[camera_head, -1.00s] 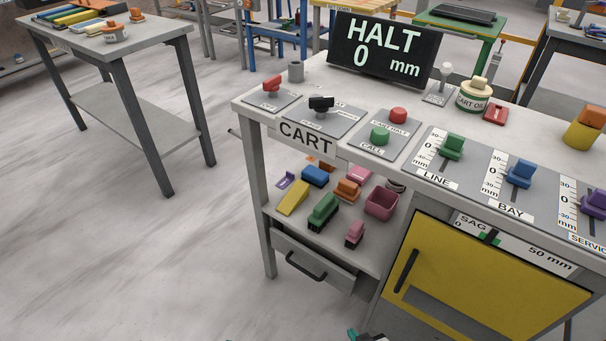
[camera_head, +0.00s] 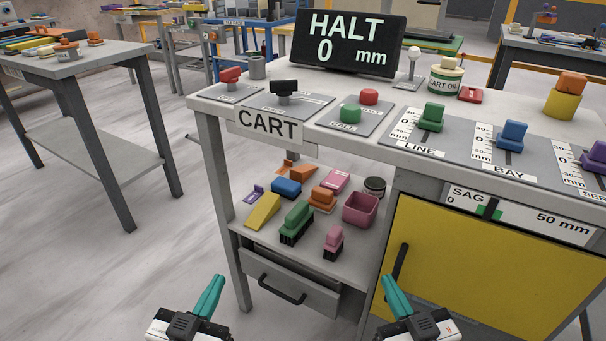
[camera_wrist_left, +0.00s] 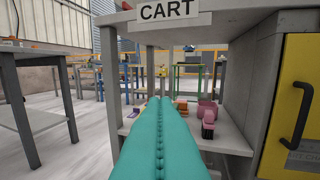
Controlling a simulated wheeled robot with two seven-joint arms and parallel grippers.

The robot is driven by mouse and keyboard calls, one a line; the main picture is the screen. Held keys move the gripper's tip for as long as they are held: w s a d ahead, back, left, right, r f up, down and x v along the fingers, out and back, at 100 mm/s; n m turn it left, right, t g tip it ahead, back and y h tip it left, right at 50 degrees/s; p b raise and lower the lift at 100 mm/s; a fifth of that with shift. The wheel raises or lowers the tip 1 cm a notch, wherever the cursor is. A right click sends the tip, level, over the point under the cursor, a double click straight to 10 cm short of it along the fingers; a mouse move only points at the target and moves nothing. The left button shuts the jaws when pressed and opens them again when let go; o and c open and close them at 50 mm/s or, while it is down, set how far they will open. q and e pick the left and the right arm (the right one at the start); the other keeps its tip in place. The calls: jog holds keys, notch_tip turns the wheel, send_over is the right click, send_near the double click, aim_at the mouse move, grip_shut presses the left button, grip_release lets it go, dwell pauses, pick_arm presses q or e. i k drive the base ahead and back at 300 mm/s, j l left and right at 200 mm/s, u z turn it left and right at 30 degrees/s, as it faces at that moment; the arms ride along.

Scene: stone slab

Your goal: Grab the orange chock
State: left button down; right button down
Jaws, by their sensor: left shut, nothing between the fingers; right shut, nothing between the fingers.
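An orange wedge-shaped piece (camera_head: 303,173), which looks like the chock, lies at the back of the shelf under the CART counter. A second orange piece (camera_head: 322,198), blockier in shape, lies in front of it. My left gripper (camera_head: 217,281) is in front of the shelf at its left side, shut and empty. Its teal fingers (camera_wrist_left: 160,108) lie together in the left wrist view, pointing toward the shelf and covering part of it. My right gripper (camera_head: 389,281) is shut and empty in front of the yellow door. Both grippers are apart from the orange pieces.
The shelf also holds a yellow wedge (camera_head: 262,212), blue block (camera_head: 286,187), green brush-like piece (camera_head: 296,221), pink bin (camera_head: 360,209) and other small pieces. The countertop (camera_head: 210,103) overhangs them.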

aim_at(300, 173)
jog(key=i+j, duration=0.1)
jog(key=j, duration=0.2)
jog(key=i+j+z, duration=0.25)
jog(key=j, duration=0.15)
jog(key=j+z, duration=0.25)
jog(key=j, duration=0.15)
jog(key=j+z, duration=0.2)
jog(key=j, duration=0.3)
jog(key=i+j+z, duration=0.15)
jog(key=j+z, duration=0.3)
jog(key=j, duration=0.25)
jog(key=j+z, duration=0.4)
jog(key=j, duration=0.3)
jog(key=j+z, duration=0.45)
jog(key=j, duration=0.3)
